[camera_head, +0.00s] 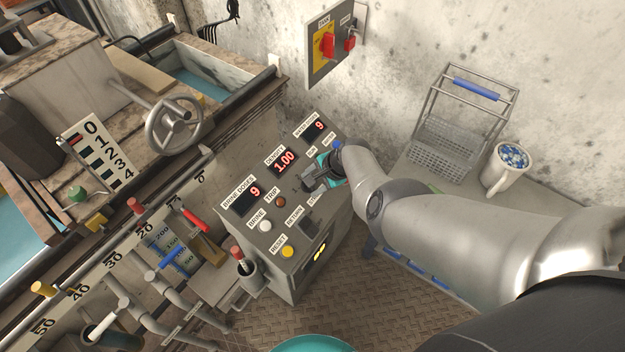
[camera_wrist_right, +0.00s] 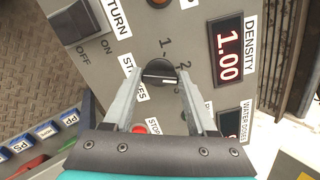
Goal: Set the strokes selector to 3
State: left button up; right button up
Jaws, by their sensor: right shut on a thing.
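The strokes selector (camera_wrist_right: 160,72) is a black round knob with a white pointer line on the grey control panel. In the right wrist view its pointer lies toward the right of the picture. The digits 1 and 2 show beside it; the marks further round are partly covered by a finger, so I cannot tell the exact setting. My right gripper (camera_wrist_right: 161,80) is shut on the knob, one finger on each side. In the head view my right gripper (camera_head: 322,180) is at the panel's right side and hides the knob. My left gripper is not in view.
The control panel (camera_head: 301,255) carries a density display (camera_head: 284,161) reading 1.00, a yellow button (camera_head: 288,252) and a white button (camera_head: 265,226). A red button (camera_wrist_right: 139,128) is close to the fingers. A mug (camera_head: 505,170) and a wire basket (camera_head: 455,135) stand at right.

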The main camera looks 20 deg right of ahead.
jog(key=m, duration=0.3)
jog(key=shift+m, duration=0.3)
jog(key=m, duration=0.3)
jog(key=shift+p, duration=0.4)
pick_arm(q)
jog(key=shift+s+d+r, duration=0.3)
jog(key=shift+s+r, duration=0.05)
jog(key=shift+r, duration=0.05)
pick_arm(e)
jog(key=shift+m, duration=0.4)
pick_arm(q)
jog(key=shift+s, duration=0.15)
pick_arm(e)
jog(key=o, duration=1.4)
jog(key=shift+c, duration=0.2)
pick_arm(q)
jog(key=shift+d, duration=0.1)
pick_arm(e)
jog(key=shift+r, duration=0.1)
